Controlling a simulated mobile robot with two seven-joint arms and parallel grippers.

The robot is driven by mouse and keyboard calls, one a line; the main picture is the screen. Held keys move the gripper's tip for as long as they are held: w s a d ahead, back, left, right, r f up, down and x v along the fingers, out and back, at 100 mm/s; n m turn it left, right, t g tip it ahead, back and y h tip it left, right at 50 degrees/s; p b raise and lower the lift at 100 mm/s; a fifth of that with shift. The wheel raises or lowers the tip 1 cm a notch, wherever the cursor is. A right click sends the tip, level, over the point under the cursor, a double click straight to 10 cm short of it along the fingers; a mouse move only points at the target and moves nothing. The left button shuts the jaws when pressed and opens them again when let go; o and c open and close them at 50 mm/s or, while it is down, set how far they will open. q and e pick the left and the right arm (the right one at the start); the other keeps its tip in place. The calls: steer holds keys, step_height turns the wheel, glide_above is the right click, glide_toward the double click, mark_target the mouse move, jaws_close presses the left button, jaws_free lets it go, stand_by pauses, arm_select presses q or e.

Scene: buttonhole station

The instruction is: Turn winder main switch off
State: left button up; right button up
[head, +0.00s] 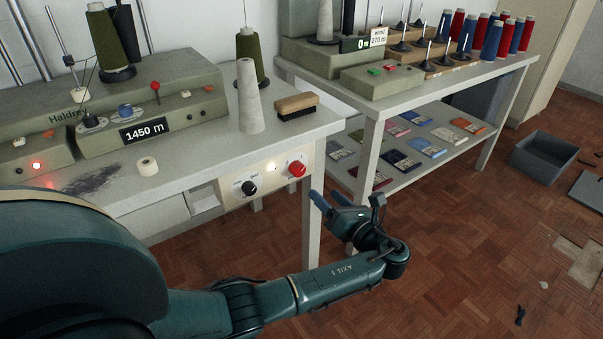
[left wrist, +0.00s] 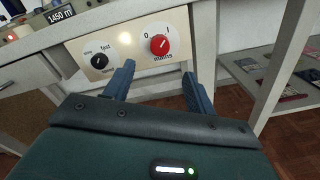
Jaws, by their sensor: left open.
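A red rotary knob (head: 297,169) sits at the right end of a cream panel (head: 232,190) on the front of the left bench. In the left wrist view the red knob (left wrist: 159,44) has "0" at its upper left, "I" at its upper right and "mains" below; its white mark seems to lean toward the "I", though it is small. A pale lamp (head: 271,167) beside it looks lit. My left gripper (head: 329,199) is open and empty, in front of the bench's right corner. In the left wrist view its fingers (left wrist: 158,73) point toward the knob, apart from it.
A black "slow/fast" knob (head: 249,188) is on the same panel. Above stand a grey cone (head: 249,96), a brush (head: 297,106) and a machine reading 1450 m (head: 143,132). A second bench (head: 372,140) stands to the right. The floor in front is open.

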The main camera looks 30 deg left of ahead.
mark_target(301, 172)
arm_select(q)
steer(key=b+x, duration=0.2)
steer(key=x, duration=0.7)
steer(key=shift+w+a, duration=0.15)
steer(key=shift+a, duration=0.15)
steer(key=shift+w+a, duration=0.25)
steer(key=shift+a, duration=0.25)
arm_select(e)
steer(key=shift+w+a+f+n+t, duration=0.25)
steer(key=shift+w+f+n+t, duration=0.2)
steer(key=shift+f+t, duration=0.1)
arm_select(q)
steer(key=shift+c, duration=0.5)
steer(key=c, duration=0.9)
